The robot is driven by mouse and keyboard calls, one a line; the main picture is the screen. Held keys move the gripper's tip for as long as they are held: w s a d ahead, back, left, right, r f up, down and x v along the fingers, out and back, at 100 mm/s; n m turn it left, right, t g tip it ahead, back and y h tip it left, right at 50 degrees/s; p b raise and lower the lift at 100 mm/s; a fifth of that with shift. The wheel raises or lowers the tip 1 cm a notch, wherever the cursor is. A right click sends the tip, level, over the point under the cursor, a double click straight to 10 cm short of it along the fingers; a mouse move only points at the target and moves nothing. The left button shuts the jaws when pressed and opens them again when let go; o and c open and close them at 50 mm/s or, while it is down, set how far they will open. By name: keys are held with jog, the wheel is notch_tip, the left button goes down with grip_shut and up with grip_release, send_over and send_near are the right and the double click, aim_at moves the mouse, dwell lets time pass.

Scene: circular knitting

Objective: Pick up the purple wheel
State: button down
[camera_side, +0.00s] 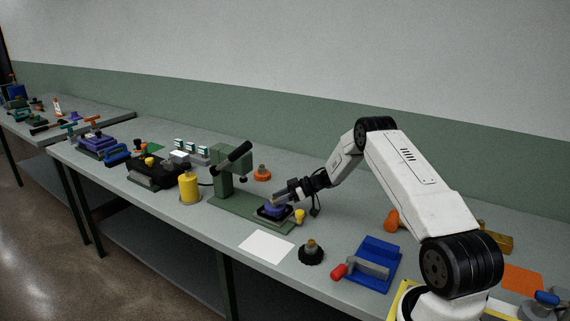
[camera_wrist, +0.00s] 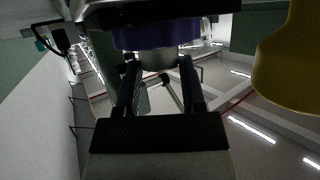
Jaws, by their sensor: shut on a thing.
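The purple wheel (camera_side: 271,210) is at a dark fixture on the green base plate (camera_side: 225,210), in the middle of the side view. My gripper (camera_side: 279,200) reaches it from the upper right. In the wrist view the purple wheel (camera_wrist: 158,36) spans the top, with a grey round hub (camera_wrist: 157,59) in front of it. The two dark fingers of my gripper (camera_wrist: 159,66) are shut on this hub, one on each side. I cannot tell whether the wheel rests on the fixture or is slightly raised.
A yellow knob (camera_side: 300,215) stands close to the right of the wheel; a large yellow shape (camera_wrist: 289,65) fills the wrist view's right. The green press (camera_side: 231,165) stands to the left. White paper (camera_side: 266,246) and a black knob (camera_side: 311,254) lie in front.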

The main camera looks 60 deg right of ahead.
jog(key=shift+r, duration=1.55)
jog(key=s+a+r, duration=0.6)
jog(key=s+r, duration=0.3)
jog(key=s, duration=0.3)
jog(key=shift+s+r, duration=0.35)
jog(key=shift+w, duration=0.1)
